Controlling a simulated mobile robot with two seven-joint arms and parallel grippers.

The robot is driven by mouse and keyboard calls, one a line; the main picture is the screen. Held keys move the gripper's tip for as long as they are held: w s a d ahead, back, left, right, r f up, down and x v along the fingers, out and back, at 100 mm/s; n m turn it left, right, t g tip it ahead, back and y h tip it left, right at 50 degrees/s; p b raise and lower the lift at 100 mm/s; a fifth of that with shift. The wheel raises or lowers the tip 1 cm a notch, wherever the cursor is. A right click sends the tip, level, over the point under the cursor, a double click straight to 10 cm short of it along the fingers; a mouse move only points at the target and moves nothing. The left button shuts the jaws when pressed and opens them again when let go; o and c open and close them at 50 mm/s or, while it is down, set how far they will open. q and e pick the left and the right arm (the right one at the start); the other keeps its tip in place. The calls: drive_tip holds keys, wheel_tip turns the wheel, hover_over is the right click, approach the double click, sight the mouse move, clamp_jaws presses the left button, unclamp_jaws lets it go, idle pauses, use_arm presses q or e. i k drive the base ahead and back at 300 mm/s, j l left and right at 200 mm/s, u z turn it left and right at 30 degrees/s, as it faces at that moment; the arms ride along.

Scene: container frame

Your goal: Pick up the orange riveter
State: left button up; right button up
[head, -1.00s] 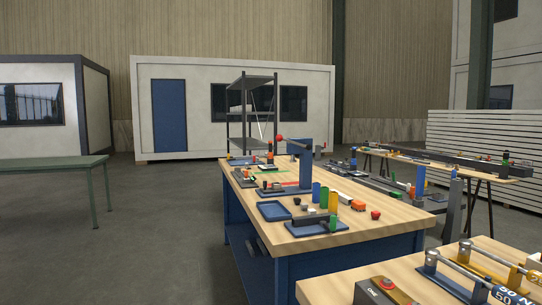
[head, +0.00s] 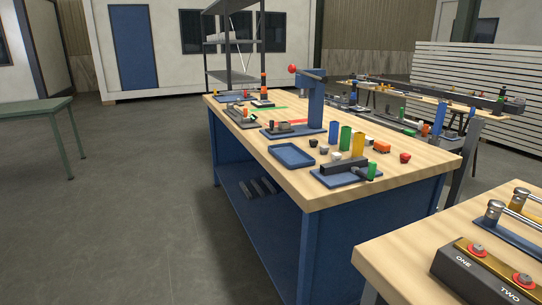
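No tool can be clearly made out as the orange riveter. A small orange block-like item (head: 382,146) lies on the right part of the blue workbench's wooden top (head: 430,158). A dark upright piece with orange bands (head: 263,88) stands near the far end of the same bench. Both are too small to identify for certain. Neither of my grippers is in view.
A blue press with a red knob (head: 316,100), an empty blue tray (head: 291,156) and coloured cylinders (head: 346,138) stand on the bench. A button box (head: 490,272) sits on another table at lower right. A green table (head: 35,112) is at left. The floor between is clear.

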sight(263, 88)
drive_tip(key=i+j+u, duration=0.25)
drive_tip(key=i, duration=0.2)
drive_tip(key=i+j+u, duration=0.3)
drive_tip(key=i, duration=0.15)
drive_tip(key=i+u, duration=0.25)
drive_tip(key=i, duration=0.95)
drive_tip(key=i+j+z, duration=0.1)
drive_tip(key=i, duration=0.6)
drive_tip(key=i+j+z, duration=0.15)
drive_tip(key=i+z, duration=0.35)
drive_tip(key=i+j+z, duration=0.3)
drive_tip(key=z, duration=0.2)
drive_tip(key=i+j+z, duration=0.45)
